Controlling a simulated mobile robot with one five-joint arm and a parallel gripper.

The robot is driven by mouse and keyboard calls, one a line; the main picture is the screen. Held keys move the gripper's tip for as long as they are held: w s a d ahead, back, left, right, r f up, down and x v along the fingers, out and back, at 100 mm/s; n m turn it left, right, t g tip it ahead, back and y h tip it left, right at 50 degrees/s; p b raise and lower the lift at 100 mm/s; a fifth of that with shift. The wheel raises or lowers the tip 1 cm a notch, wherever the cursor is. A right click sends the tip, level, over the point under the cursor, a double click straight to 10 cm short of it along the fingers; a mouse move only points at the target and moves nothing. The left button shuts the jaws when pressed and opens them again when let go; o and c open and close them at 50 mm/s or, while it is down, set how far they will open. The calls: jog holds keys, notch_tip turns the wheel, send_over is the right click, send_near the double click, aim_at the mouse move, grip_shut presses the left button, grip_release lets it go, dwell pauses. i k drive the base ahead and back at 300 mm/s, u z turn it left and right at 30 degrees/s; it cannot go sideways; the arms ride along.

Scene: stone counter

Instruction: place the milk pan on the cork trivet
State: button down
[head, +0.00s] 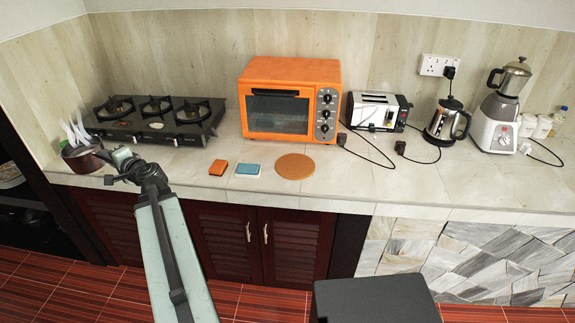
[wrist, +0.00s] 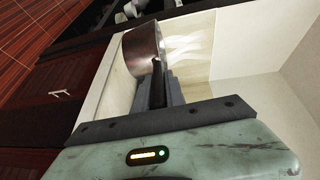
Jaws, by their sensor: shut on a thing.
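The milk pan (head: 82,160) is a small dark reddish-brown pot at the left end of the counter, near its front edge. In the wrist view the pan (wrist: 143,48) shows its metallic brown side just beyond my fingers. My gripper (head: 112,166) reaches it from the right and is shut on it. I cannot tell whether the pan touches the counter. The cork trivet (head: 295,167) is a flat round tan disc, bare, in front of the orange oven.
White upright shapes (head: 75,132) stand by the pan. A black gas stove (head: 157,121) is behind. An orange sponge (head: 218,168) and a blue-white one (head: 248,170) lie left of the trivet. The orange oven (head: 290,98), toaster (head: 377,110), kettle (head: 446,122) and blender (head: 500,120) line the back.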

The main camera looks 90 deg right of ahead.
aim_at(293, 176)
jog(key=u, duration=0.05)
jog(key=i, duration=1)
jog(key=z, duration=0.05)
